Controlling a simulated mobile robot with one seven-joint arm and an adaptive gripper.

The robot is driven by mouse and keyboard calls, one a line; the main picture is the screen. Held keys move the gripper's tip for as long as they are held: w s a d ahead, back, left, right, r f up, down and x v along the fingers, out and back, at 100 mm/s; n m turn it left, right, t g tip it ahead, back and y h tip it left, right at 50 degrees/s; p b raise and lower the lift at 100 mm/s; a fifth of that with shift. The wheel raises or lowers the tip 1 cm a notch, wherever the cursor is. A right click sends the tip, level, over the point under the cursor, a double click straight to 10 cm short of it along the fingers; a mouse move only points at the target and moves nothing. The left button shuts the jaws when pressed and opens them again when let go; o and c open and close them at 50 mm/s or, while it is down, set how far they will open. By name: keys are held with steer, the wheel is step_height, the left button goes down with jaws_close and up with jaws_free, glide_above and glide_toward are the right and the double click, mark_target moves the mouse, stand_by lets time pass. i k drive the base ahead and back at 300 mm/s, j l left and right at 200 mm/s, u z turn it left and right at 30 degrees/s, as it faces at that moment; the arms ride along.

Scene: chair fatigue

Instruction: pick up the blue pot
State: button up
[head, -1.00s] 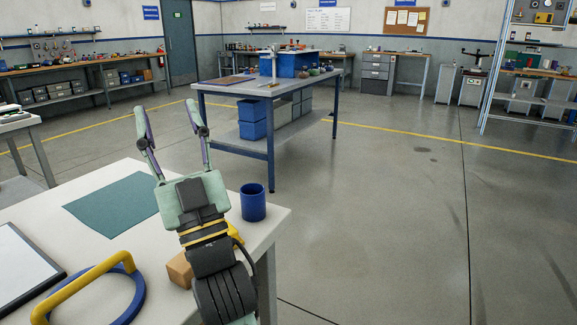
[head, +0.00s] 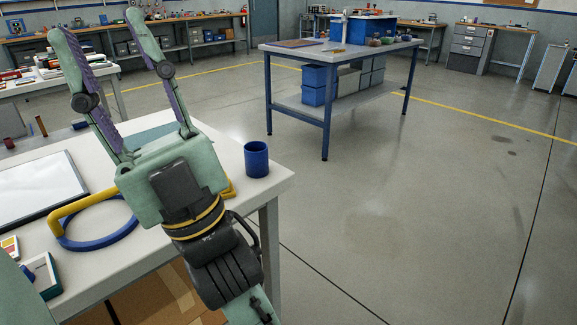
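The blue pot (head: 257,160) is a plain upright cylinder near the right corner of the white table (head: 283,180). My gripper (head: 98,35) is green with purple finger pads. Its two fingers are spread apart with nothing between them, pointing up and left in the head view. The gripper's body shows to the left of the pot, and the fingertips are well away from it. No part of the pot is hidden by the gripper.
A blue ring with a yellow handle (head: 92,214) and a framed white panel (head: 38,187) lie left on the table. A green mat (head: 150,137) is mostly behind my gripper. A blue-framed workbench (head: 326,115) stands farther back. Open floor lies to the right.

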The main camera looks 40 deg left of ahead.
mark_target(256, 153)
steer(key=i+l+u, duration=0.1)
steer(key=l+u, duration=0.7)
steer(key=j+u, duration=0.1)
steer(key=u, duration=0.65)
